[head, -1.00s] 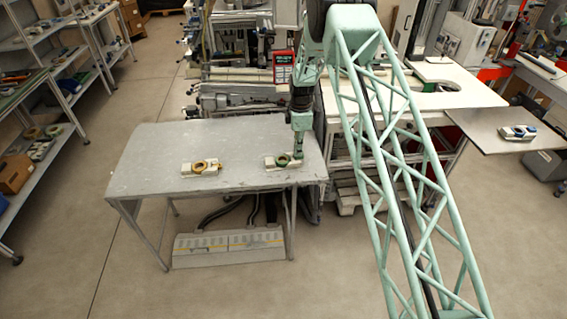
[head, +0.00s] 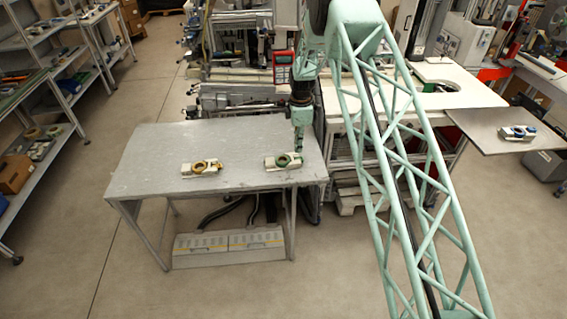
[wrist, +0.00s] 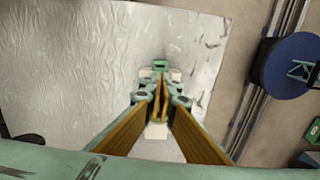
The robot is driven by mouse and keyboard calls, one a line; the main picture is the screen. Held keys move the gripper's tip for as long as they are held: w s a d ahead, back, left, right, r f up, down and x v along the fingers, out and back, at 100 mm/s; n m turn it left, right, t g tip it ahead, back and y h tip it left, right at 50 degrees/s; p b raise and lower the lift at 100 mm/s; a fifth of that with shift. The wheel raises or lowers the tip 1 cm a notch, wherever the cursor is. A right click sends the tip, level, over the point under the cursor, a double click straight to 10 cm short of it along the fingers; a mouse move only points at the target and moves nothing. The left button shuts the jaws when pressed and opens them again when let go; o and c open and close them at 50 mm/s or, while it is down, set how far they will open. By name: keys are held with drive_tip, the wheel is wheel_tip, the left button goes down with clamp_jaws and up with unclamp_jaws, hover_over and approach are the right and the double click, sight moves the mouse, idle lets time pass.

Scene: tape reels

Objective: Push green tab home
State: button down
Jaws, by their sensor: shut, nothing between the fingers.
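A similar white holder with a yellow ring (head: 203,166) lies left on the same table. Another holder (head: 517,133) lies on a side shelf at far right.

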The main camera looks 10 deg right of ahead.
drive_tip(key=shift+r, duration=2.25)
drive_tip(key=s+r+m+b, duration=0.1)
drive_tip(key=s+r, duration=0.2)
drive_tip(key=r, duration=0.3)
drive_tip(key=s+r+m+t+b, duration=0.1)
drive_tip(key=s+r+m, duration=0.15)
drive_tip(key=r, duration=0.45)
drive_tip(key=s+r+m+b, duration=0.1)
drive_tip(key=s+r, duration=0.2)
drive_tip(key=r, duration=0.3)
drive_tip(key=s+r+m+b, duration=0.4)
drive_tip(key=s+r, duration=1)
drive_tip(key=s, duration=0.2)
drive_tip(key=s+r+m+t+b, duration=0.1)
drive_tip(key=s+r+m+b, duration=0.15)
drive_tip(key=s, duration=0.85)
drive_tip(key=s+r+m+t+b, duration=0.1)
drive_tip(key=s+r+m+b, duration=0.15)
drive_tip(key=s, duration=0.95)
drive_tip(key=s+f+m+b, duration=0.1)
drive_tip(key=s+f+m, duration=0.1)
drive_tip(key=s, duration=0.8)
drive_tip(key=s+f+m+t+b, duration=0.1)
drive_tip(key=s+f+m+b, duration=0.1)
drive_tip(key=s, duration=0.9)
drive_tip(key=shift+f, duration=0.5)
